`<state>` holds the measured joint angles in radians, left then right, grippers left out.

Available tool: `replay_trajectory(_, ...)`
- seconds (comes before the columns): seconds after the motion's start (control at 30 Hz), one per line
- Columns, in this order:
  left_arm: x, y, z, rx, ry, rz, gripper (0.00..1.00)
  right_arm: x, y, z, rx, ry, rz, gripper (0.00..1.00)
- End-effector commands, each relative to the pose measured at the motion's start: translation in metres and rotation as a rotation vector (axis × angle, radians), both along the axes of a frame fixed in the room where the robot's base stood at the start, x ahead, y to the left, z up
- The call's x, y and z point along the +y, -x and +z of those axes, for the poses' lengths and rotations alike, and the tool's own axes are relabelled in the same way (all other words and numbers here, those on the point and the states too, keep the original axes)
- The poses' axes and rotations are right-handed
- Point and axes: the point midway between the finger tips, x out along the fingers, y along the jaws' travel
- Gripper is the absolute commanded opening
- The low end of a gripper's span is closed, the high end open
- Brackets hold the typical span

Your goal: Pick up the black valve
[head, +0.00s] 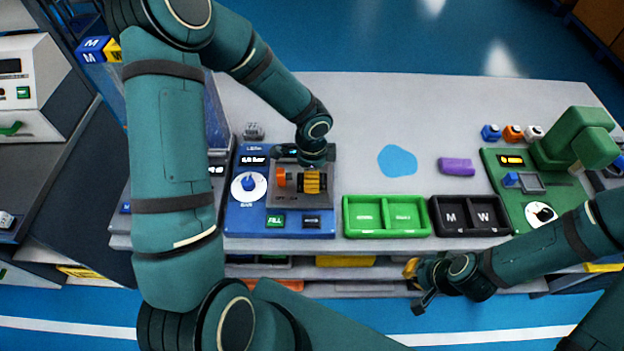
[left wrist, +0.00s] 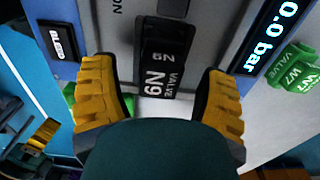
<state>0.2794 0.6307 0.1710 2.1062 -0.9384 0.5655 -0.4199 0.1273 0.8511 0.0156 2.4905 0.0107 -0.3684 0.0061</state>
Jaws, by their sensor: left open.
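The black valve (left wrist: 155,60), labelled "VALVE N9", shows in the left wrist view at a grey and blue test station. In the head view my left gripper (head: 298,180) is over the blue test station (head: 243,222) and largely hides the valve. My left gripper (left wrist: 160,95) is open, its yellow fingers on either side of the valve's near end, with gaps visible on both sides. My right gripper (head: 418,286) is empty in front of the table's front edge, its fingers apart.
A green valve (left wrist: 298,68), labelled "W7", is at the right in the left wrist view. A green tray (head: 386,232) and a black tray (head: 470,232) stand right of the station. A purple block (head: 456,167) lies behind them. A green machine (head: 575,140) is at the right.

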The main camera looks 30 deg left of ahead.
Motion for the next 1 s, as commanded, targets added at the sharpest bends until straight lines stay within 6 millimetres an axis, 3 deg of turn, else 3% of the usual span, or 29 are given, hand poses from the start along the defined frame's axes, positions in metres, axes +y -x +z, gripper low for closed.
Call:
replay_trajectory(0.1,-0.0002,0.0000,-0.0102,0.001,0.000,0.000,0.73,0.0002,0.0010,-0.0027,0.002,0.000,0.002,0.00)
replay_trajectory(0.37,-0.0001,-0.0002,-0.0108,-0.001,0.000,0.000,0.74,0.0002,0.0010,-0.0022,0.002,0.000,0.002,0.00)
replay_trajectory(0.5,-0.0001,-0.0002,-0.0107,0.000,0.000,0.000,0.25,0.0001,0.0009,-0.0023,0.002,0.000,0.002,0.00)
replay_trajectory(0.57,-0.0002,-0.0003,-0.0107,-0.001,0.000,0.000,0.04,0.0001,0.0009,-0.0023,0.002,0.000,0.002,0.00)
replay_trajectory(0.6,-0.0002,-0.0002,-0.0107,0.000,0.000,0.000,0.00,0.0001,0.0008,-0.0023,0.002,0.000,0.002,0.00)
replay_trajectory(1.0,-0.0004,0.0001,-0.0100,0.000,0.000,0.000,0.00,0.0001,0.0008,-0.0020,0.002,0.000,0.001,0.00)
